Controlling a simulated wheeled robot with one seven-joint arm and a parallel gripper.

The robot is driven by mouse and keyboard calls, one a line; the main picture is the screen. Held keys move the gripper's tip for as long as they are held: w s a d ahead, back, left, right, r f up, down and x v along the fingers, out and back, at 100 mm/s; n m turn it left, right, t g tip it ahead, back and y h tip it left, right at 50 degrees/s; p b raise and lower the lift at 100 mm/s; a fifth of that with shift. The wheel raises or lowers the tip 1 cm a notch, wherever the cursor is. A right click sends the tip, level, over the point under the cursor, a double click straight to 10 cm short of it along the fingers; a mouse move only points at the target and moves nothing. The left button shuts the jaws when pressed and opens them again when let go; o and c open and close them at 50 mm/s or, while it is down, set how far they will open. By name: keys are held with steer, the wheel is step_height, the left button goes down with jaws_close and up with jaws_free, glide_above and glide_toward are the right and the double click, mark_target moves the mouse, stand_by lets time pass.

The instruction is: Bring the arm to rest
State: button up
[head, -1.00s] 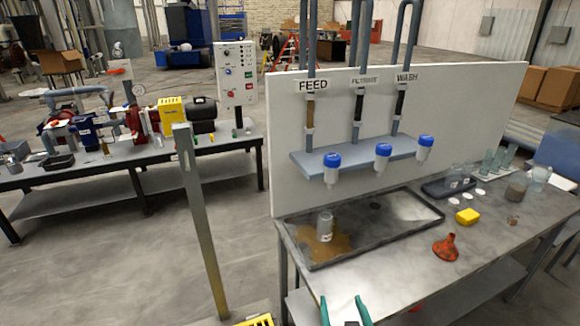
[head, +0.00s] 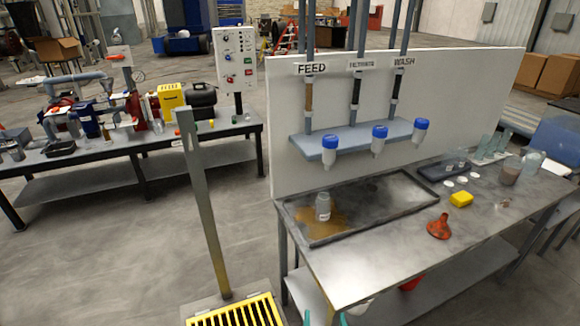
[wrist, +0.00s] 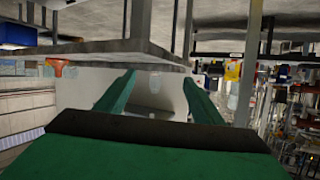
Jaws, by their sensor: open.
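My gripper (head: 325,319) shows only as two teal fingertips at the bottom edge of the head view, in front of the near left part of the workbench (head: 345,268). In the wrist view my gripper (wrist: 158,82) has its two green fingers spread apart with nothing between them. A pale surface lies beyond the fingers. The rest of my arm is out of the head view.
A post (head: 203,205) and yellow floor grate (head: 245,314) stand left.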

steer(key=s+a, duration=0.3)
steer(key=s, duration=0.6)
steer(key=s+a+f+n, duration=0.1)
steer(key=s+a, duration=0.2)
steer(key=s, duration=0.7)
steer(key=s+a+f+t, duration=0.1)
steer(key=s+a, duration=0.2)
steer(key=s, duration=0.7)
steer(key=shift+s+f+y, duration=0.2)
steer(key=shift+y, duration=0.2)
